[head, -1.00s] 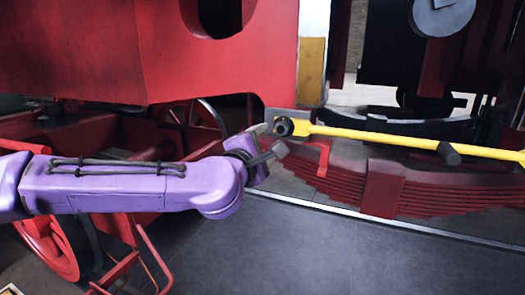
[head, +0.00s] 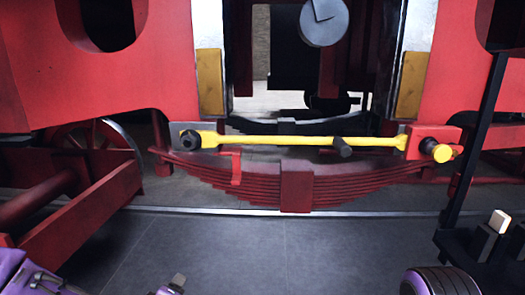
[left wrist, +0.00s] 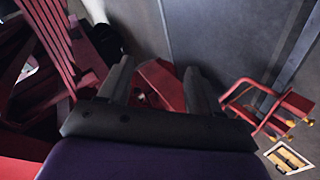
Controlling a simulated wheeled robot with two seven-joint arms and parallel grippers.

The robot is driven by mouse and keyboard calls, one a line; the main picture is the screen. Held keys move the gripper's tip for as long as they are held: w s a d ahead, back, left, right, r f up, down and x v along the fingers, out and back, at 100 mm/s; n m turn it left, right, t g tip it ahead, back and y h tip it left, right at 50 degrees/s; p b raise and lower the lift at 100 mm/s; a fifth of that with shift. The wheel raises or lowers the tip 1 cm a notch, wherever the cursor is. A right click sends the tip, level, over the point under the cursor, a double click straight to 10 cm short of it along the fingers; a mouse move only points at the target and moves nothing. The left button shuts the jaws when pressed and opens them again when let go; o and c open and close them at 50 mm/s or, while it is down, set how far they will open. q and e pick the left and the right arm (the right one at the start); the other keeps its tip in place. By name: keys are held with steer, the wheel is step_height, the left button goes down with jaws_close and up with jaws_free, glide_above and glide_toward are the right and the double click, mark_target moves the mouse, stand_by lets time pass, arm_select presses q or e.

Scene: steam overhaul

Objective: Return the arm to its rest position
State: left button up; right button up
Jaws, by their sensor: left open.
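My left gripper (left wrist: 160,88) is open in the left wrist view, with its two dark fingers apart and nothing held between them. A purple and black rounded part shows at the bottom right; my right gripper is not seen.
Red frame plates (head: 120,75) stand on both sides. A red beam (head: 85,215) juts forward at the left. A black stand (head: 478,130) rises at the right. The grey floor (head: 290,250) before the spring is clear. The wrist view shows a red cart (left wrist: 270,103) and a tray (left wrist: 290,158).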

arm_select(q)
steer(key=s+a+f+m+g, duration=0.2)
steer(key=s+f+g, duration=0.1)
steer(key=s+f, duration=0.5)
steer(key=s+a+f+m+g+y, duration=0.1)
steer(key=s+a+f+m+g, duration=0.1)
steer(key=s+f, duration=0.6)
steer(key=s+a+f+m+g+y, duration=0.1)
steer(key=s+a+f+m+g, duration=0.1)
steer(key=s+f, duration=0.6)
steer(key=s+a+g, duration=0.1)
steer(key=s, duration=0.5)
steer(key=shift+s+a+f+m+g, duration=0.2)
steer(key=shift+a+f+m+g, duration=0.15)
steer(key=shift+f+m+g, duration=0.05)
